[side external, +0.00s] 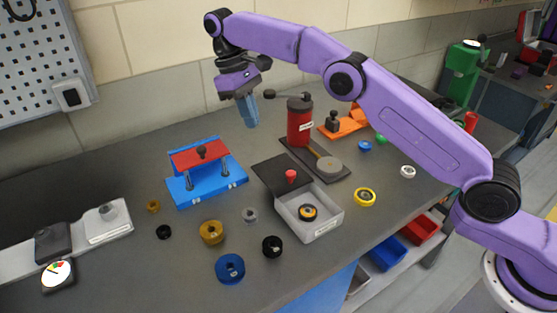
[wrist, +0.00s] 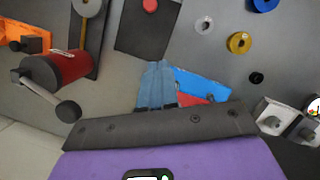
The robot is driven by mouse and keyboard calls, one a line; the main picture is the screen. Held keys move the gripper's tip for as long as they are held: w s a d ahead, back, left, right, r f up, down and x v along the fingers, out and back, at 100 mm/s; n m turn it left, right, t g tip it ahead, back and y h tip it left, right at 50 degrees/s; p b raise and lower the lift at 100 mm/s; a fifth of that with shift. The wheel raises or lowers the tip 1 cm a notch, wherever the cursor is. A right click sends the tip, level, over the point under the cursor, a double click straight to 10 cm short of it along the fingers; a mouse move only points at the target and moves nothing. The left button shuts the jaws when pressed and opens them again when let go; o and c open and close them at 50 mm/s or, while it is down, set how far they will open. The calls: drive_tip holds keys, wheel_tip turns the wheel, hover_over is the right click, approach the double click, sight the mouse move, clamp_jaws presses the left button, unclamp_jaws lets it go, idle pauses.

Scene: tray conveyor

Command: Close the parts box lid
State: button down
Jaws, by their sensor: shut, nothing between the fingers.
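The parts box (side external: 326,226) is a light grey open-topped box near the front middle of the bench. Its dark lid (side external: 270,169) with a red knob (side external: 291,175) lies toward the back left of the box and leaves the front part open. In the wrist view the lid (wrist: 143,38) and red knob (wrist: 150,5) are at the top; the box is out of frame. My gripper (side external: 250,122) is shut and empty, raised behind the lid and apart from it. Its blue fingers (wrist: 155,82) point down.
A blue fixture with a red top (side external: 202,153) stands left of the lid. A red canister (side external: 299,124) on a dark base stands behind the box. Several rings and rollers, including a blue one (side external: 230,268), lie in front. Bare bench lies between.

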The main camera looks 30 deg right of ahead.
drive_tip(key=shift+w+d+f, duration=0.4)
drive_tip(key=shift+f, duration=0.2)
drive_tip(key=shift+f, duration=0.1)
approach(285, 181)
drive_tip(key=w+f, duration=0.1)
drive_tip(key=w+a+f, duration=0.1)
drive_tip(key=f, duration=0.1)
drive_tip(key=shift+w+f, duration=0.25)
drive_tip(key=shift+f, duration=0.1)
drive_tip(key=shift+s+d+r, duration=0.1)
drive_tip(key=shift+s+d, duration=0.05)
drive_tip(key=shift+s, duration=0.2)
drive_tip(key=shift+s+d+f, duration=0.15)
drive_tip(key=shift+s+d, duration=0.2)
drive_tip(key=shift+s, duration=0.3)
drive_tip(key=shift+s+d+f, duration=0.15)
drive_tip(key=shift+s+d, duration=0.2)
drive_tip(key=shift+s, duration=0.35)
drive_tip(key=s, duration=1.2)
drive_tip(key=shift+s, duration=0.15)
